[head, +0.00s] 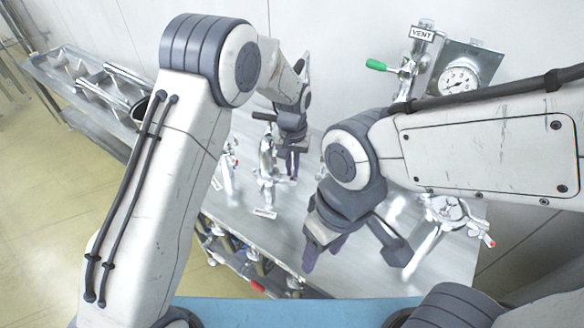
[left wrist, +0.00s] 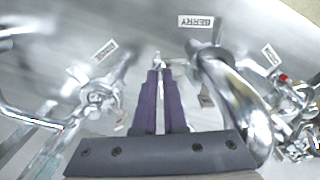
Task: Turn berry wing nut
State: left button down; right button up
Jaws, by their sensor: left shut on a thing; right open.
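My left gripper (head: 292,165) points down among the metal fittings on the bench. In the left wrist view its purple fingers (left wrist: 158,75) are shut on a slim shiny metal piece, which looks like the berry wing nut (left wrist: 159,60). Most of this piece is hidden between the fingers. The BERRY label (left wrist: 196,21) lies just beyond and to the right of the fingertips. A thick bent chrome pipe (left wrist: 235,95) stands close to the right of the fingers. My right gripper (head: 350,258) is open and empty over the front of the bench.
Metal fittings (head: 267,170) stand on the steel bench, with another (left wrist: 98,98) left of my fingers. A gauge (head: 458,80), a VENT sign (head: 422,34) and a green-handled valve (head: 378,65) are at the back. A clamp-like fitting (head: 445,210) stands at the right. A shelf lies below.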

pick_arm(q)
jog(key=shift+w+r, duration=0.2)
jog(key=shift+w, duration=0.05)
jog(key=c, duration=1)
grip_release()
jog(key=shift+s+f, duration=0.1)
jog(key=shift+r+b, duration=1.35)
jog(key=shift+r, duration=3.9)
